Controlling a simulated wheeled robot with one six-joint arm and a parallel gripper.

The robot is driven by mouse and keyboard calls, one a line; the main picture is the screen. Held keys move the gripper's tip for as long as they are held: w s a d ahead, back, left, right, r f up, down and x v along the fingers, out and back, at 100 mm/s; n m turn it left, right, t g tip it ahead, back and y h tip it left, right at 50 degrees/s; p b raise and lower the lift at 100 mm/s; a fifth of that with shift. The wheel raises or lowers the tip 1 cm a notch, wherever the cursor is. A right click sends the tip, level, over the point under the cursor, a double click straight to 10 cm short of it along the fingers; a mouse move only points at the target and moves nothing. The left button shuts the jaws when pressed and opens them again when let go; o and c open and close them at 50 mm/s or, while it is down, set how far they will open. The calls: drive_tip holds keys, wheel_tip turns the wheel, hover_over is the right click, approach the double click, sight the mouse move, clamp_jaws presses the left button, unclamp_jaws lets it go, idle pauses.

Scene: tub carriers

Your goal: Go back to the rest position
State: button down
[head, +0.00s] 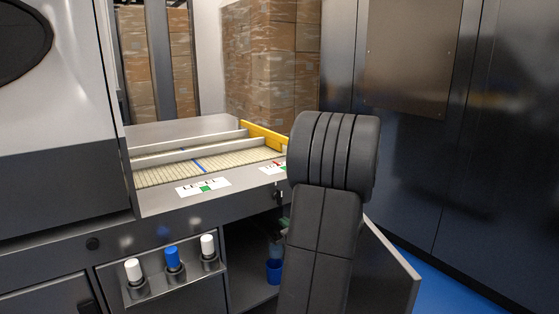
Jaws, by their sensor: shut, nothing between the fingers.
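My arm rises dark and thick in the middle right of the head view, its rounded, ribbed joint at the top. My gripper does not show; the arm's own links may hide it. No object of the task is named, and I see nothing held.
A machine bench (165,213) with a slatted conveyor bed (222,165) and a yellow end bar (264,136) stands left of my arm. White and blue knobs (172,258) sit on its front. An open cabinet door (390,265) is close to my arm. Dark wall panels (420,150) stand right.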

drive_tip(key=shift+v, duration=1.75)
drive_tip(key=shift+w+a, duration=0.1)
